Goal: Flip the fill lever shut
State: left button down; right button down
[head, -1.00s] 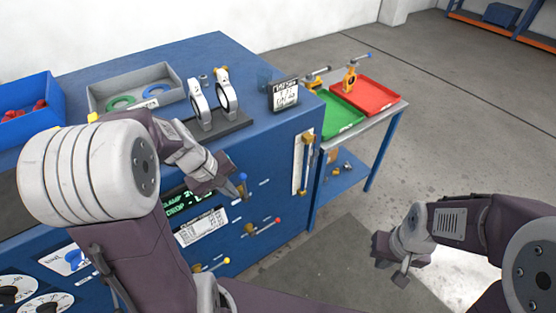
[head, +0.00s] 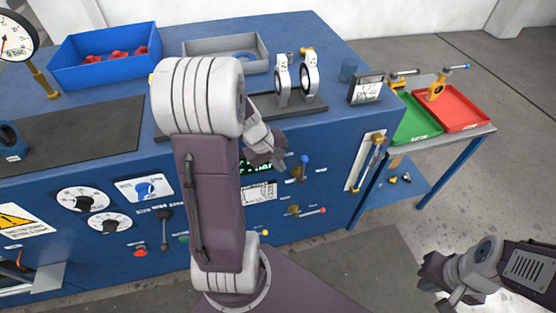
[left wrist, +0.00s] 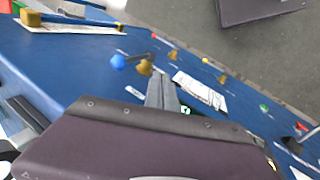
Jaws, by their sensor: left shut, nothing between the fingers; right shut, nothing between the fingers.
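A blue-tipped lever (head: 304,161) on a brass fitting sits on the bench's front panel, its handle pointing up. I cannot read which lever is labelled fill. In the left wrist view its blue knob (left wrist: 118,62) and brass body (left wrist: 146,68) lie just left of and beyond my fingers. My left gripper (head: 280,166) is shut and empty, just left of this lever; contact is not clear. Its fingers also show in the left wrist view (left wrist: 163,92). A yellow-tipped lever (head: 265,233) is partly hidden. My right gripper (head: 448,291) is shut and empty, low right.
A white card (head: 259,192) and a partly hidden green display (head: 255,166) are near my left gripper. A brass-handled bar (head: 369,163) is mounted to the right. A side table holds green (head: 415,121) and red (head: 462,110) trays.

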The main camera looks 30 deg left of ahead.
aim_at(302, 171)
pick_arm(q)
jog(key=w+d+f, duration=0.2)
jog(key=w+f, duration=0.1)
jog(key=w, duration=0.2)
jog(key=shift+d+f+p, duration=0.4)
jog(key=shift+p, duration=0.05)
